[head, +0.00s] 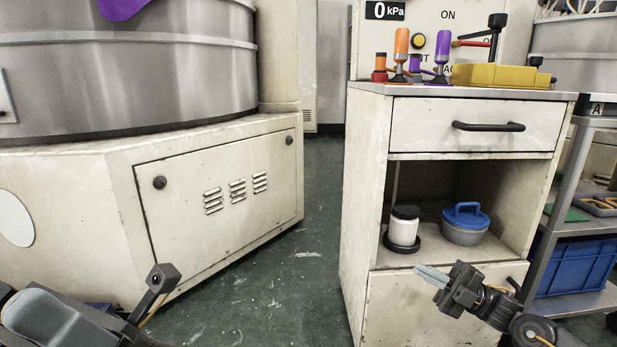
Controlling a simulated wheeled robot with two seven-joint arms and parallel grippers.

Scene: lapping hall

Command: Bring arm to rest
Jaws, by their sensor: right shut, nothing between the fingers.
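My right arm comes in at the lower right. Its gripper (432,275) is shut and empty, with the pale fingers together and pointing left. It shows in front of the cabinet's lower panel, below the open shelf. My left arm (60,322) shows in the lower left corner, with a dark block on a thin post beside it. No fingers of my left gripper can be made out.
A cream cabinet (364,200) stands right of centre, with a drawer and an open shelf holding a white jar (404,228) and a blue-lidded pot (465,226). A large machine base (100,200) stands at left. Green floor (290,270) between them is clear. A cart (563,190) stands at right.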

